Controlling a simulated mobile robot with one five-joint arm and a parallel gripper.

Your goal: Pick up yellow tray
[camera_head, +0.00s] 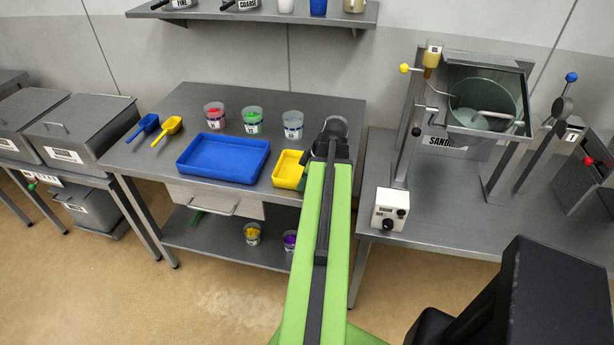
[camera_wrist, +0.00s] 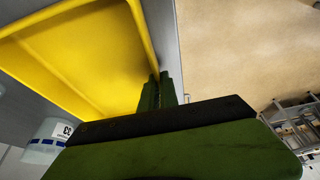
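The yellow tray (camera_head: 288,170) is at the right front of the left table, just right of the blue tray. My arm hides its right side in the head view. In the wrist view the yellow tray (camera_wrist: 80,60) fills the upper left, and its rim runs down to my fingertips. My gripper (camera_wrist: 158,76) has its two fingers close together at that rim, with the rim's edge appearing between them. In the head view my gripper (camera_head: 334,130) is over the table's right part, and its fingertips are hidden. I cannot tell whether the tray touches the table.
The blue tray (camera_head: 224,157) lies close on the left. Several labelled cups, including a green-filled one (camera_head: 252,120), stand behind. A yellow scoop (camera_head: 168,130) and a blue scoop (camera_head: 143,127) lie further left. A second table (camera_head: 450,215) with a metal apparatus stands right, across a narrow gap.

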